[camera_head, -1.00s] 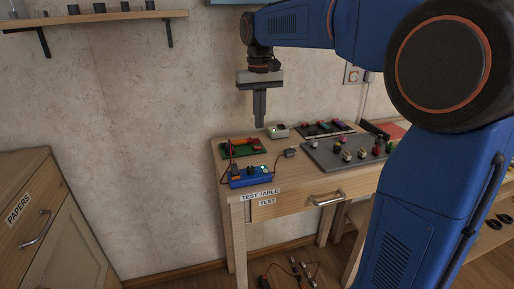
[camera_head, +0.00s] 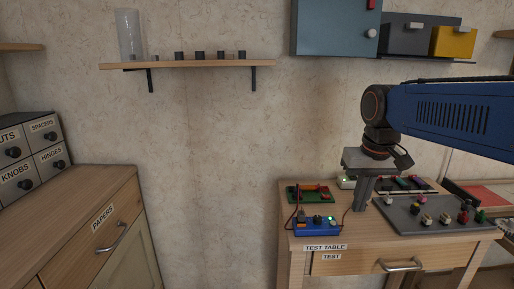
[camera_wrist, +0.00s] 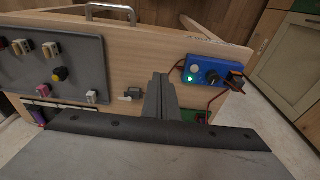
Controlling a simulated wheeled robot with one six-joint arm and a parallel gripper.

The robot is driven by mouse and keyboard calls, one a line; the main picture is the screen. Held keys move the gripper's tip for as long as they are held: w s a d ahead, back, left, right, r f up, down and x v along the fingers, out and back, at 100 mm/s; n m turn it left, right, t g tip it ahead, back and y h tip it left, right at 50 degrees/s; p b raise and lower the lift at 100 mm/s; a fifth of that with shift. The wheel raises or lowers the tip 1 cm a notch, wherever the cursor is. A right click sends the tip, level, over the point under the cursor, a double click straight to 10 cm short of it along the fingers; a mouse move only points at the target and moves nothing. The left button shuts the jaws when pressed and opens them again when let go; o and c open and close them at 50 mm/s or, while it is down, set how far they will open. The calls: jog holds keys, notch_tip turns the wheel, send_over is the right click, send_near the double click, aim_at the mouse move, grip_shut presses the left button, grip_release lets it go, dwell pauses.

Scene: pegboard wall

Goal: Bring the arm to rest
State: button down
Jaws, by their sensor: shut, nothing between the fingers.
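My gripper (camera_head: 362,204) hangs from my blue arm over the test table (camera_head: 300,233), pointing down, with its fingers together and nothing between them. In the wrist view the closed fingers (camera_wrist: 160,85) stand in the middle of the picture, above the bare wood between the grey board and the blue box. How high the fingertips are above the table top is hard to tell.
A blue box (camera_head: 316,226) with a knob and wires and a green circuit board (camera_head: 310,193) lie left of the gripper. A grey board (camera_head: 425,213) with small parts lies to the right. A wall shelf (camera_head: 190,65) and a papers cabinet (camera_head: 85,205) are at left.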

jog(key=s+d+f+t, duration=0.2)
jog(key=s+f, duration=1.1)
jog(key=s, duration=0.4)
jog(key=shift+s+d+t, duration=0.15)
jog(key=shift+d+t, duration=0.2)
jog(key=shift+t, duration=0.05)
jog(key=c, duration=2.4)
grip_release()
jog(key=shift+r, duration=0.1)
jog(key=shift+c, duration=0.2)
